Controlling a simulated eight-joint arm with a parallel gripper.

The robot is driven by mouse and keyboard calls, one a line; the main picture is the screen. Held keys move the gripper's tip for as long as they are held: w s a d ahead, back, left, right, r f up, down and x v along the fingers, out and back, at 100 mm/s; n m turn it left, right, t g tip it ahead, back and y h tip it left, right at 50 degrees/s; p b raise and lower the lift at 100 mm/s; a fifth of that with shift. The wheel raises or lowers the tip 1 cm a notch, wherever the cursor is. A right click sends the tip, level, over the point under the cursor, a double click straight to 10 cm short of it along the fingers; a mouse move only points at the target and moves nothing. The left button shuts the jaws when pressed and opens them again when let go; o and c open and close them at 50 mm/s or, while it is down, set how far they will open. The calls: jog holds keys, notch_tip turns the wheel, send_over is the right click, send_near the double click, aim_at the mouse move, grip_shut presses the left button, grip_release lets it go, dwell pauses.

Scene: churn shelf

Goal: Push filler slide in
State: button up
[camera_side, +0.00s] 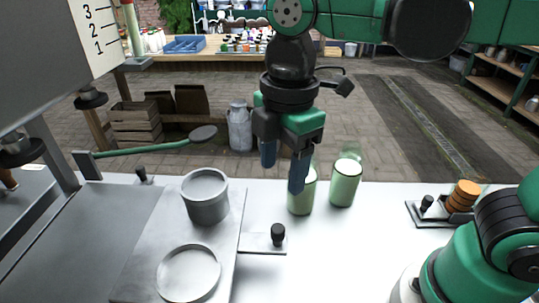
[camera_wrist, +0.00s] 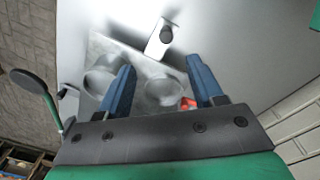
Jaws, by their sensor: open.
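The filler slide (camera_side: 225,245) is a flat grey plate on the white bench, with a tab and a black knob (camera_side: 278,235) on its right side. A grey cup (camera_side: 205,198) stands upright toward its far end, and a round ring (camera_side: 188,273) sits nearer the front. My gripper (camera_side: 283,173) is open and empty above the bench, beyond and above the knob, with its fingers pointing down. In the wrist view the knob (camera_wrist: 167,34) shows ahead of the two blue fingertips (camera_wrist: 162,65), apart from both. The fingers partly cover the slide there.
Two pale green jars (camera_side: 345,182) stand close behind and right of my gripper. A green lever (camera_side: 155,148) extends over the bench's far left. A grey machine body (camera_side: 40,60) hangs at upper left. A peg holder with orange discs (camera_side: 463,195) stands right. The bench between is clear.

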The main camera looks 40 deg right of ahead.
jog(key=n, duration=0.1)
send_over(278, 228)
jog(key=shift+g, duration=0.3)
notch_tip(278, 228, down, 4)
jog(key=shift+f, duration=3.35)
grip_shut()
